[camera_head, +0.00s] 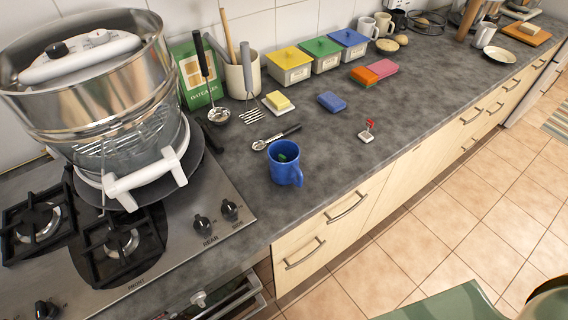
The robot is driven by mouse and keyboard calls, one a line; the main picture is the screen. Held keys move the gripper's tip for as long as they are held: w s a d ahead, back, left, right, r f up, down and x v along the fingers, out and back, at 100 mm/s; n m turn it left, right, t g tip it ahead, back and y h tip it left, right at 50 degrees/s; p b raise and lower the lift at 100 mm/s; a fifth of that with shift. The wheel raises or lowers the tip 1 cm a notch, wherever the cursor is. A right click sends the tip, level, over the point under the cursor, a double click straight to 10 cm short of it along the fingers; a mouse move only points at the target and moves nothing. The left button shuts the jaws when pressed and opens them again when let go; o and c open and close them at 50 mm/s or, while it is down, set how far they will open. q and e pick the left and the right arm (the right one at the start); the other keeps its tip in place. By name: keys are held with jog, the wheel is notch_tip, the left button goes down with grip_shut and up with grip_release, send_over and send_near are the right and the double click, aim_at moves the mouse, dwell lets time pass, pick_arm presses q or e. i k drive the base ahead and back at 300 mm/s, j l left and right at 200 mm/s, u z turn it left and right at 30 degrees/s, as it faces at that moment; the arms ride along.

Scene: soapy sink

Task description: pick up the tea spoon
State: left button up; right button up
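The tea spoon (275,138) lies flat on the dark grey counter, behind the blue mug (284,166). Its dark handle points to the right and back, and its metal bowl is at the left end. It lies apart from the mug and is not covered. Neither of my grippers is in view, so their state and distance from the spoon do not show.
Behind the spoon are a butter dish (278,101), a ladle (219,114) and a utensil crock (240,80). A large metal and glass cooker (110,110) stands over the hob at left. Counter right of the spoon is mostly free around a small red-and-white item (367,134).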

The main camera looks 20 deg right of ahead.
aim_at(260, 144)
jog(key=l+u, duration=0.4)
jog(key=k+l+u, duration=0.1)
jog(key=l+u, duration=0.25)
jog(key=l, duration=0.2)
jog(key=k+l+u, duration=0.1)
jog(key=l+u, duration=0.3)
